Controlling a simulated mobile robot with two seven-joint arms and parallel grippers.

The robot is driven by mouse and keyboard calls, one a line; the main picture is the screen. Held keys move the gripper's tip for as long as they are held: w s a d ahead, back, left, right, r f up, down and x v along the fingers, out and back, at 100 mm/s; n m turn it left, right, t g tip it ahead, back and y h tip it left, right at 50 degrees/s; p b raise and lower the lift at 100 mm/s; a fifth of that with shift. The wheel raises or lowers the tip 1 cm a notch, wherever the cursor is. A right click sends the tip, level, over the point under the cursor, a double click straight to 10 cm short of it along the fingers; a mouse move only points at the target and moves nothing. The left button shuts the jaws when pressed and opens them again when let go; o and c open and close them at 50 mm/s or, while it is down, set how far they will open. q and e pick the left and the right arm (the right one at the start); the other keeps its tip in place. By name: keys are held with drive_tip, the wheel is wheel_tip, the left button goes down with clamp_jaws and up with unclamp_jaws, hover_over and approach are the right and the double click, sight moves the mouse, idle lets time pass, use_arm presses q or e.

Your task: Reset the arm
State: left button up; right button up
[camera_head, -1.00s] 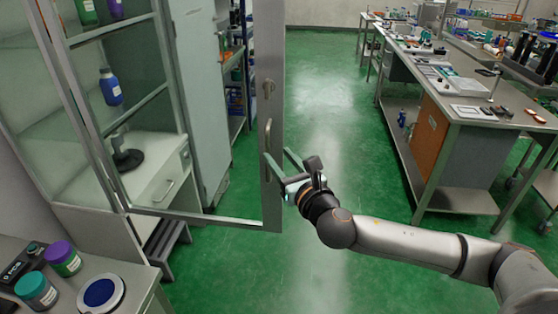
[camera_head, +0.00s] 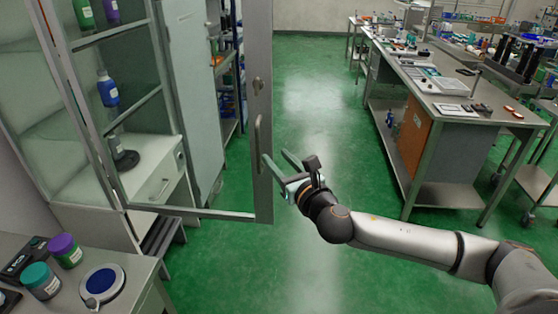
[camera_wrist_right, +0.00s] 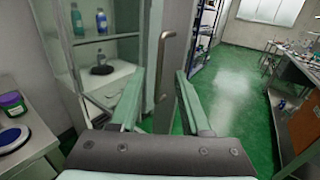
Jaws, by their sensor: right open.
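My right gripper (camera_head: 277,157) is open and empty, its two fingers spread near the edge of the open glass cabinet door (camera_head: 261,190). The door's upright handle (camera_head: 258,132) is just left of the fingers in the head view. In the right wrist view the handle (camera_wrist_right: 166,65) shows beyond and between the open fingers (camera_wrist_right: 160,90). The gripper does not hold it. My right arm reaches in from the lower right. My left gripper is not in view.
A counter (camera_head: 150,270) at lower left bears a purple-lidded jar (camera_head: 66,252), a teal-lidded jar (camera_head: 42,282) and a round blue dish (camera_head: 102,282). A long workbench (camera_head: 455,120) stands at right. The green floor (camera_head: 318,110) between is clear.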

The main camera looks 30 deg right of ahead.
idle(0.3)
drive_tip(key=s+a+f+m+g+y, duration=0.1)
drive_tip(key=s+a+f+m+g, duration=0.15)
drive_tip(key=f+m, duration=0.35)
drive_tip(key=s+a+f+m+g+y, duration=0.1)
drive_tip(key=s+a+f+m, duration=0.25)
drive_tip(key=f, duration=0.45)
drive_tip(key=s+a+f+m+g+y, duration=0.1)
drive_tip(key=s+a+f+m+g, duration=0.2)
drive_tip(key=f+m, duration=0.4)
drive_tip(key=s+a+f+m+g, duration=0.2)
drive_tip(key=s+a+f+m, duration=0.1)
drive_tip(key=s+f+m, duration=1.1)
drive_tip(key=s+m, duration=0.3)
drive_tip(key=s, duration=0.1)
drive_tip(key=shift+d+f, duration=0.1)
